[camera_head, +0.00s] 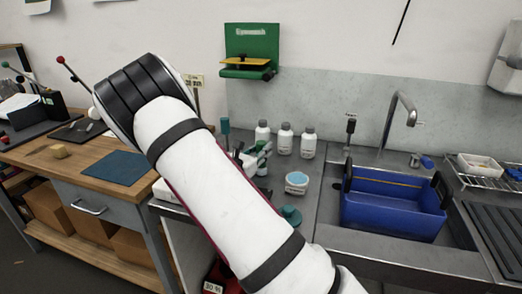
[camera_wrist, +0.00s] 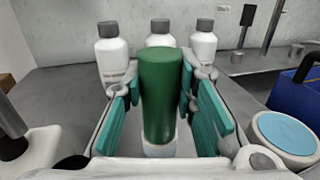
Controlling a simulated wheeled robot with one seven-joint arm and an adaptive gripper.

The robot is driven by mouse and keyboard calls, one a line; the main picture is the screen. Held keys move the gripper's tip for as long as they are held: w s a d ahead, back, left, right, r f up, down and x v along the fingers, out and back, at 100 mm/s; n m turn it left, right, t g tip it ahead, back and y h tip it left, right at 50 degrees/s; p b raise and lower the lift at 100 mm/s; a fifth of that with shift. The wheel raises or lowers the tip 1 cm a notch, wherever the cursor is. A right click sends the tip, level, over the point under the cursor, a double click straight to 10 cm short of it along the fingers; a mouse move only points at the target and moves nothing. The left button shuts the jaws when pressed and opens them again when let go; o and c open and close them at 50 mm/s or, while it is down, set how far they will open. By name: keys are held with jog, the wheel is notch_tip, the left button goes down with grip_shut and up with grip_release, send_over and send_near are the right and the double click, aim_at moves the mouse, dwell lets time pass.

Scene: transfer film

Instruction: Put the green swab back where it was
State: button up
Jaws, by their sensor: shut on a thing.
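The green swab (camera_wrist: 158,88) shows as an upright, thick dark-green cylinder with a pale lower part in the wrist view. My gripper (camera_wrist: 160,92) has its teal-padded fingers on both sides of it and is shut on it. Whether its foot touches the counter is hard to tell. In the head view my gripper (camera_head: 255,157) is low over the counter, left of the blue-topped jar, and largely hidden by my arm. The place where the swab was cannot be made out.
Three white bottles (camera_head: 285,139) stand just behind on the grey counter. A blue-topped jar (camera_head: 296,183) is to the right, also in the wrist view (camera_wrist: 284,136). A blue bin (camera_head: 393,209) sits in the sink area. A wooden bench (camera_head: 39,159) is at left.

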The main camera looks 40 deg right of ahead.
jog(key=o, duration=1.1)
jog(key=shift+f, duration=0.15)
jog(key=shift+c, duration=0.2)
